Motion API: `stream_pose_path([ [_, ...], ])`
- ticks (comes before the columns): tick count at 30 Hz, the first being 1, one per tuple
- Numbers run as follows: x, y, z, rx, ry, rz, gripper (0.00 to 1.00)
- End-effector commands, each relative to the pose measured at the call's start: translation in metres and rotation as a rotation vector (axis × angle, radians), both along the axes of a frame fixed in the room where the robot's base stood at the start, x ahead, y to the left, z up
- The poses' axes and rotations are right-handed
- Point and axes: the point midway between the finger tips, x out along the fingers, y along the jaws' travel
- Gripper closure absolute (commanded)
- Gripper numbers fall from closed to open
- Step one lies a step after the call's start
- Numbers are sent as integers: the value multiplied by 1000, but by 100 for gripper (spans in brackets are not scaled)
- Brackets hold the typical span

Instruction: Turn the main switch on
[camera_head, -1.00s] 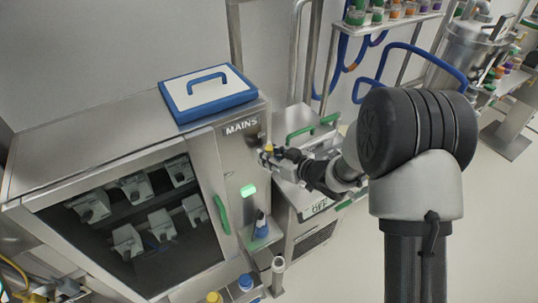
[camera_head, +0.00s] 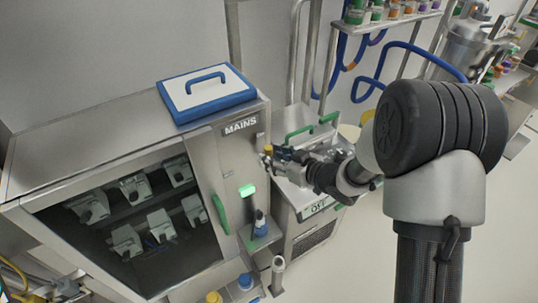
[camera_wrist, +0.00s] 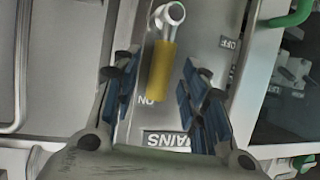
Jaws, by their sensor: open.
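The main switch (camera_wrist: 161,70) is a lever with a yellow handle and a metal pivot, on the steel panel of the cabinet under the MAINS label (camera_head: 240,125). In the wrist view its handle points toward the MAINS label, with its end beside the ON mark (camera_wrist: 151,99). The OFF mark (camera_wrist: 228,43) is off to the side. My gripper (camera_wrist: 153,72) is open, with one blue-padded finger on either side of the handle in that view. I cannot tell whether they touch it. In the head view my gripper (camera_head: 268,158) is at the panel's right edge.
A green light (camera_head: 246,190) glows on the panel, above a green door handle (camera_head: 221,214). A white and blue lid (camera_head: 207,92) lies on the cabinet. A steel unit with an OFF display (camera_head: 318,207) stands under my arm. The floor at right is clear.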

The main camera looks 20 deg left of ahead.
Motion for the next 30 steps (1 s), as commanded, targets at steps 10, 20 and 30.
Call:
stream_pose_path([
  [10, -30, -58, 28, 1, -1, -4, 60],
  [20, -39, -71, 34, 1, 0, -1, 60],
  [30, -39, -71, 33, 0, 0, -1, 60],
])
